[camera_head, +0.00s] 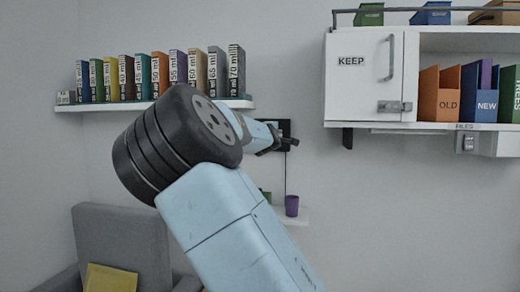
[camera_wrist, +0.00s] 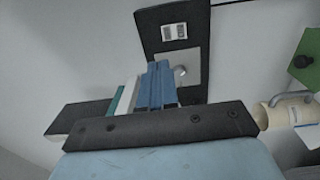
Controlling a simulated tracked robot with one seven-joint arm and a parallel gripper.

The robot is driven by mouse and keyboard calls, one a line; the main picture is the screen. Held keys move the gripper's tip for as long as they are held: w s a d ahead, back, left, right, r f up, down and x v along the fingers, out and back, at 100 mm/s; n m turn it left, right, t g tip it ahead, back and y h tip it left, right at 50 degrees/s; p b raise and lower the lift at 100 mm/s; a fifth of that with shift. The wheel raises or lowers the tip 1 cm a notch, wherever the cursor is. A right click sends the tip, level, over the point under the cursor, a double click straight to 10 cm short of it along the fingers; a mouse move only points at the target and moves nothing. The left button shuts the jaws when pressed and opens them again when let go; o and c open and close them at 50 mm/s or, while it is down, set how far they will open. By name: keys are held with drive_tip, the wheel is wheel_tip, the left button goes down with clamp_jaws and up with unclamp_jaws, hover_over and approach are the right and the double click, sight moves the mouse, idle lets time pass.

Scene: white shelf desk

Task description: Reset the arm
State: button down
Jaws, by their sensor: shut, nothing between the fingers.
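My arm crosses the middle of the head view, with pale blue links and a large ribbed black joint. My gripper (camera_head: 290,142) is at the far end of the arm, small and dark, in front of a dark wall panel (camera_head: 284,127). In the wrist view my gripper (camera_wrist: 158,76) shows its blue fingers together above a black bar. It is shut and holds nothing. The dark panel also shows behind the fingers in the wrist view (camera_wrist: 165,16), with a pale socket and a grey plate on it. The arm hides part of the wall and the low shelf.
A wall shelf (camera_head: 150,106) with several labelled binders is at left. A white cabinet (camera_head: 365,75) marked KEEP is at upper right, beside file boxes. A purple cup (camera_head: 292,205) stands on a low shelf. A grey chair (camera_head: 120,240) with a yellow cushion is at lower left.

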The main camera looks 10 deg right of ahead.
drive_tip(key=s+d+f+m+g+y, duration=0.1)
drive_tip(key=s+d+f+m+g, duration=0.35)
drive_tip(key=d+f, duration=0.75)
drive_tip(key=s+f+m+g+y, duration=0.3)
drive_tip(key=s+f+m, duration=0.1)
drive_tip(key=s+f, duration=0.3)
drive_tip(key=s+a+m+g+y, duration=0.1)
drive_tip(key=s+a, duration=0.3)
drive_tip(key=s, duration=0.9)
drive_tip(key=s+a+m+g+y, duration=0.1)
drive_tip(key=s+a, duration=0.3)
drive_tip(key=s, duration=1)
drive_tip(key=s+a+m+g+y, duration=0.1)
drive_tip(key=s+a, duration=0.4)
drive_tip(key=s, duration=0.8)
drive_tip(key=shift+s+f+m+g, duration=0.25)
drive_tip(key=shift+f+m+g, duration=0.15)
drive_tip(key=shift+m, duration=0.45)
